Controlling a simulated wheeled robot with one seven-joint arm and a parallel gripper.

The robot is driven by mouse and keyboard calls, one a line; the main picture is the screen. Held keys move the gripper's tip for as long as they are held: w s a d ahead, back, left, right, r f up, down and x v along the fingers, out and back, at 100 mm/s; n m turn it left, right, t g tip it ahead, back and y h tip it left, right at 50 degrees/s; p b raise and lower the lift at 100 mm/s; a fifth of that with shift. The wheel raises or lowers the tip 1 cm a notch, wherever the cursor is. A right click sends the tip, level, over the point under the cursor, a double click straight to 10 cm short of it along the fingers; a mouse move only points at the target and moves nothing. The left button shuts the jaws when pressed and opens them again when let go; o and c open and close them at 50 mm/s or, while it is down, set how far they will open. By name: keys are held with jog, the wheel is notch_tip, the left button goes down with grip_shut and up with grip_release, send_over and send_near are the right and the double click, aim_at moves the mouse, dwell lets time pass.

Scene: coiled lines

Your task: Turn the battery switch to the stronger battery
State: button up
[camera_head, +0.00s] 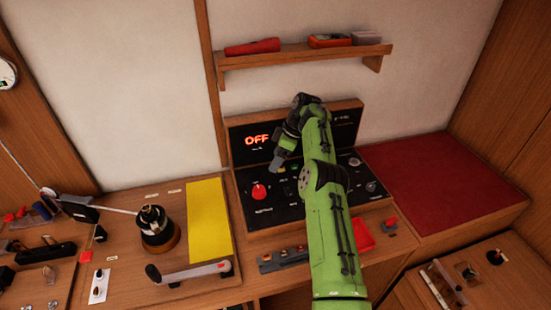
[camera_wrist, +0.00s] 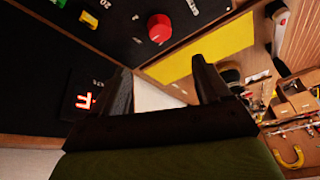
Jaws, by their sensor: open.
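The battery switch is likely the red knob (camera_head: 259,190) on the black sloped panel (camera_head: 290,212), with small white labels around it. In the wrist view the red knob (camera_wrist: 159,27) is beyond the fingertips, near the top. A display (camera_head: 257,140) on the upright panel behind reads "OFF" in orange-red. Part of it glows in the wrist view (camera_wrist: 86,100). Other readings on the upright panel are hidden by my arm or too small to read. My gripper (camera_head: 276,166) is above and right of the knob, apart from it. In the wrist view its fingers (camera_wrist: 165,75) are spread and empty.
A yellow sheet (camera_head: 208,215) lies left of the panel. A shelf (camera_head: 300,54) hangs above. Small green and yellow parts sit near the knob. A red cushion (camera_head: 435,185) lies at right.

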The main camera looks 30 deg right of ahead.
jog(key=shift+f, duration=0.1)
jog(key=m+h+b, duration=0.3)
jog(key=m+b, duration=0.5)
send_over(259, 189)
jog(key=s+a, duration=0.1)
jog(key=s, duration=0.1)
jog(key=f, duration=0.1)
jog(key=s+m+t+h+b, duration=0.2)
jog(key=s+m+b, duration=0.25)
jog(key=m, duration=0.25)
jog(key=x, duration=1.5)
jog(key=shift+w+a+r, duration=0.1)
jog(key=shift+w+a, duration=0.05)
jog(key=shift+w, duration=0.15)
jog(key=shift+c, duration=0.2)
jog(key=c, duration=1)
